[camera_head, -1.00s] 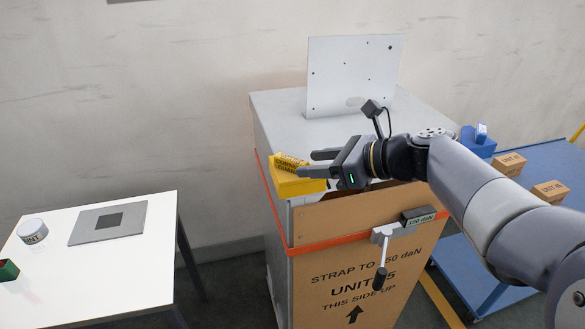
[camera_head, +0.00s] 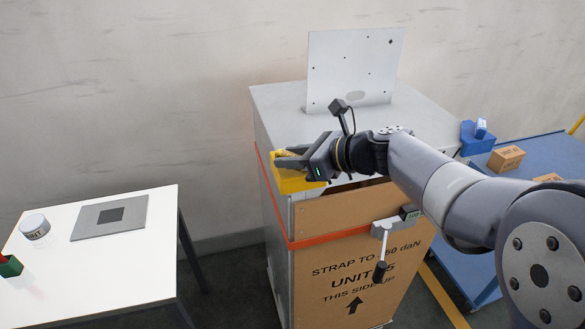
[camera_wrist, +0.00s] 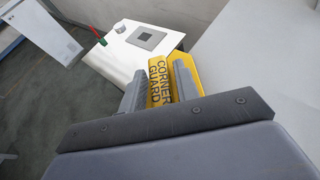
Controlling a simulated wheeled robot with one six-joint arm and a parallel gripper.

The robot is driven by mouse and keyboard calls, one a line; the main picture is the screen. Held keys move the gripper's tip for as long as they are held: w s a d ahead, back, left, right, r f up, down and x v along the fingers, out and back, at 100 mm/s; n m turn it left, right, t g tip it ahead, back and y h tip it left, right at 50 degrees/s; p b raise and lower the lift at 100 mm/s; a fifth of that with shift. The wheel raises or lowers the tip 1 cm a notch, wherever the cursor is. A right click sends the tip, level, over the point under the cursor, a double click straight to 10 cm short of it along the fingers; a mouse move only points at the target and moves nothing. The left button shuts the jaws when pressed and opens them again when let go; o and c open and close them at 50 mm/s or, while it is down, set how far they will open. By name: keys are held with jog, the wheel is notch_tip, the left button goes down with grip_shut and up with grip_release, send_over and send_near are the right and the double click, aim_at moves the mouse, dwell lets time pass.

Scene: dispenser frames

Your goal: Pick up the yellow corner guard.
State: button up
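The yellow corner guard (camera_head: 297,184) sits on the front left corner of the strapped unit. In the wrist view its lettered yellow part (camera_wrist: 160,82) reads "CORNER GUARD" and stands between my two fingers. My gripper (camera_head: 290,157) is at the guard, with one finger on each side of that part. The fingers are apart, and I cannot tell whether they touch it. In the head view my fingers hide much of the lettered part. An orange strap (camera_head: 330,236) runs around the unit below the guard.
The unit's grey top (camera_head: 275,108) carries an upright white plate (camera_head: 352,70). A ratchet-like handle (camera_head: 382,245) hangs on the front. A white table (camera_head: 120,255) stands left, and a blue cart (camera_head: 545,158) with cartons stands right.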

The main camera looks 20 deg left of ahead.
grip_shut()
jog(key=shift+r, duration=0.1)
